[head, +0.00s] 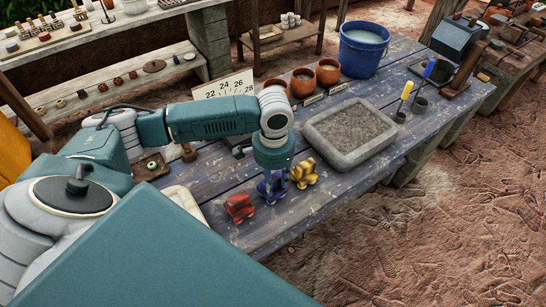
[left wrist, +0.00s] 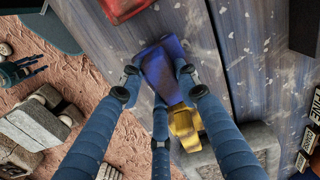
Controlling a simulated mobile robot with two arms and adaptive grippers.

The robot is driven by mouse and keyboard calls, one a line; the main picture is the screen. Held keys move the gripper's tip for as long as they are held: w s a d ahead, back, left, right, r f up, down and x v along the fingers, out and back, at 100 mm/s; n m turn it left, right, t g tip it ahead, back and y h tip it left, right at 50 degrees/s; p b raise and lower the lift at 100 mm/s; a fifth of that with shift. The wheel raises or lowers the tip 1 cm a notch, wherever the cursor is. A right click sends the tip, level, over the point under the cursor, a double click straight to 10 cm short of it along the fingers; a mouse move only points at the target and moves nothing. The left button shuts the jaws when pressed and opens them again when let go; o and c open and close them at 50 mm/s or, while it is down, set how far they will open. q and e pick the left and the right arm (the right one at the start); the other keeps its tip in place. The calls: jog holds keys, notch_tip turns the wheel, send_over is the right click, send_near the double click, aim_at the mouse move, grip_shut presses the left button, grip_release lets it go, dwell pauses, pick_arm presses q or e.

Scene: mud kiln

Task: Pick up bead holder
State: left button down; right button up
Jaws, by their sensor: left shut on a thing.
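A small blue figure-like piece stands on the blue-grey plank table (head: 225,185) between a red piece (head: 240,207) and a yellow piece (head: 304,172). My left gripper (head: 272,186) points down over the blue piece. In the left wrist view its fingers (left wrist: 158,82) close around the blue piece (left wrist: 163,62), with the yellow piece (left wrist: 184,125) just beside it and the red piece (left wrist: 122,8) at the top edge. I cannot tell which thing is the bead holder. What looks like my right gripper (left wrist: 22,72) shows small at the left edge of the wrist view, its jaws unclear.
A grey stone tray (head: 349,134) lies right of the gripper. Terracotta pots (head: 328,72), a blue bucket (head: 363,50) and a number card (head: 224,86) stand behind. Yellow- and blue-handled tools (head: 406,92) stand at the right. Shelves (head: 100,80) with small items are at back left.

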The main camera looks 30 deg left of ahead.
pick_arm(q)
notch_tip(320, 180, up, 20)
jog(key=shift+b, duration=0.45)
